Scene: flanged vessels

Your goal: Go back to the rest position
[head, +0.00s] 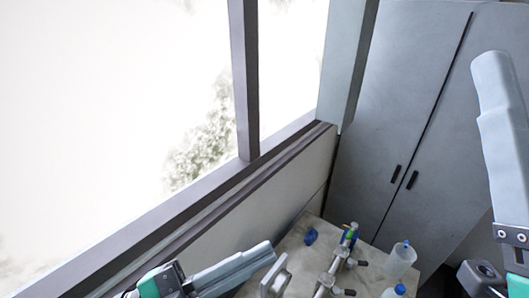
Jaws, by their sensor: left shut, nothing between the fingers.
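My left gripper (266,250) comes in at the bottom left, with long grey fingers pointing right and slightly up. It is shut and empty, low in front of the window wall and near the worktop's left side. A grey part of my right arm (500,120) stands upright at the right edge.
A worktop (300,243) at the bottom carries a metal pipe fitting (334,268), a blue item (311,236) and plastic bottles (400,262). A window (120,120) fills the left. A grey cabinet (400,110) stands behind on the right.

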